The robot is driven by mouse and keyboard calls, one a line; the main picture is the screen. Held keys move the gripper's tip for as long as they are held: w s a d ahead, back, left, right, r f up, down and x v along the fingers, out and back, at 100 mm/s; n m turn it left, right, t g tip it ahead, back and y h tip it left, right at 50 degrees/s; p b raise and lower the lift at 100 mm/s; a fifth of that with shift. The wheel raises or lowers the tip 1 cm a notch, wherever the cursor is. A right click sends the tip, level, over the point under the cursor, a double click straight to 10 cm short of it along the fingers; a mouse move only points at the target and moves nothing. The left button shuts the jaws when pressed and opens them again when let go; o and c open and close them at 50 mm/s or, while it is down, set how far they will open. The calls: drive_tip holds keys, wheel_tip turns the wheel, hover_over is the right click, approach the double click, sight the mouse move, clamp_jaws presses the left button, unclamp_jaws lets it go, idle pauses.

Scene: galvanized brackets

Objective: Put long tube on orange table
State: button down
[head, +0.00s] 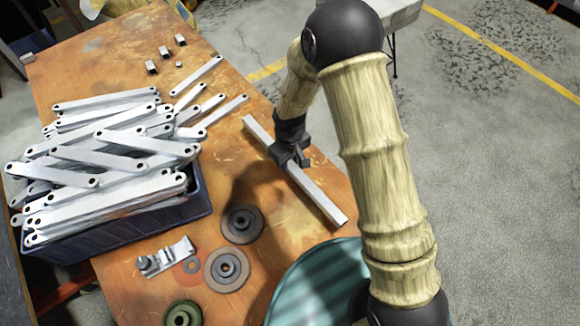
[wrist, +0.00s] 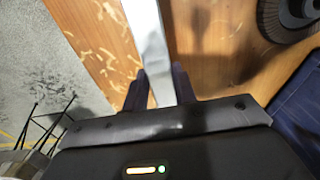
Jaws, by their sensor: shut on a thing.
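The long tube (head: 315,193) is a straight, silvery square bar near the right edge of the orange table (head: 262,202). My gripper (head: 290,158) is shut on it near its middle, and both ends stick out past the fingers. In the wrist view the tube (wrist: 150,45) runs up from between the two dark fingers (wrist: 160,92). The orange table also shows on both sides of it there (wrist: 205,45). I cannot tell whether the tube touches the tabletop or is just above it.
A blue crate (head: 120,228) heaped with pale brackets (head: 110,150) stands at the left. Several small metal blocks (head: 165,52) lie at the back. Dark round discs (head: 241,224) and a metal fitting (head: 165,257) lie at the front. Grey floor (head: 490,150) lies beyond the table's right edge.

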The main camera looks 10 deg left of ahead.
sight(290, 164)
drive_tip(key=shift+f+b, duration=0.5)
drive_tip(key=shift+f, duration=1.25)
drive_tip(key=shift+f, duration=0.15)
drive_tip(key=c, duration=1.1)
unclamp_jaws()
wheel_tip(290, 164, up, 12)
drive_tip(key=p, duration=0.4)
drive_tip(key=shift+d+r, duration=0.1)
drive_tip(key=shift+r, duration=0.1)
